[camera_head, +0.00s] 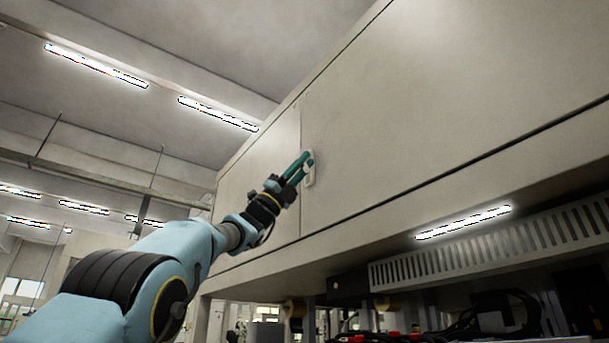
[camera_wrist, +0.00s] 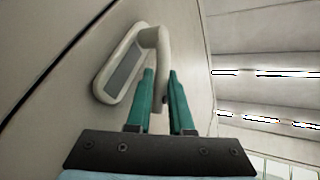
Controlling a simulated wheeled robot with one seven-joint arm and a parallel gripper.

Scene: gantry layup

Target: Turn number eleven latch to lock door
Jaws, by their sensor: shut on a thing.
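The latch (camera_head: 309,169) is a pale, rounded handle on the door (camera_head: 354,137) of a beige overhead cabinet. In the wrist view the latch (camera_wrist: 124,62) has a grey inset plate and a bar that stands out from the door and bends down. My gripper (camera_head: 306,158) reaches up to it from the lower left. In the wrist view my gripper (camera_wrist: 161,78) has its two green fingers around the bar's end, shut on it. Part of the bar is hidden behind the fingers. I cannot read a number on the latch.
A narrow panel (camera_head: 262,176) adjoins the door on the left, with a thin seam between them. Below the cabinet are a slotted grey rail (camera_head: 485,248) and dark cables (camera_head: 490,318). Open room lies left of the cabinet.

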